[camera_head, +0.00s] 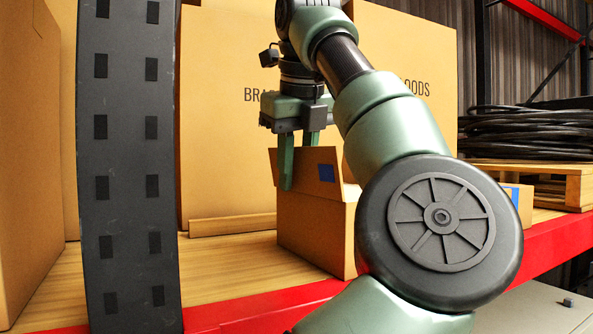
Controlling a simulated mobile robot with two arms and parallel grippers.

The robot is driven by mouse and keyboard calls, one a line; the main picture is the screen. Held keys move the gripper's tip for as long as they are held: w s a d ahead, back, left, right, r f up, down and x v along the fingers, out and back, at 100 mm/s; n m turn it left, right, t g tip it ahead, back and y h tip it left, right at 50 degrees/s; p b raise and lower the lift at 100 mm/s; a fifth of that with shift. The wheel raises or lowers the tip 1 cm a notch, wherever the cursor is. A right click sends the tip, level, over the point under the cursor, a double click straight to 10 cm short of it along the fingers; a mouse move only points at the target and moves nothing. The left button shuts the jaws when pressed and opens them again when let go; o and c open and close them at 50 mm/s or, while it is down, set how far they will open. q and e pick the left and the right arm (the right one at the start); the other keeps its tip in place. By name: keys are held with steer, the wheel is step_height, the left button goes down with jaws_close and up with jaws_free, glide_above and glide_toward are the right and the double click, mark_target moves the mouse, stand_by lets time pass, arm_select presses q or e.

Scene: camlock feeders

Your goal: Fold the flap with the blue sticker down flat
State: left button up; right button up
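A small brown cardboard box (312,232) stands on the wooden shelf, partly hidden behind my arm. Its flap (306,160) stands raised at the top and bears a blue sticker (326,172) near its right end. I cannot tell whether either finger touches the flap.
A dark perforated post (128,160) stands at the left front. Large cartons (218,110) fill the back. A red beam (555,245) runs along the shelf's front. Another cardboard piece with a blue patch (515,196) shows right of my arm. Black cable coils (525,130) lie on a pallet at right.

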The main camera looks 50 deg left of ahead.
arm_select(q)
steer(key=shift+s+d+r, duration=0.1)
steer(key=shift+d, duration=0.15)
steer(key=shift+c, duration=0.9)
jaws_close()
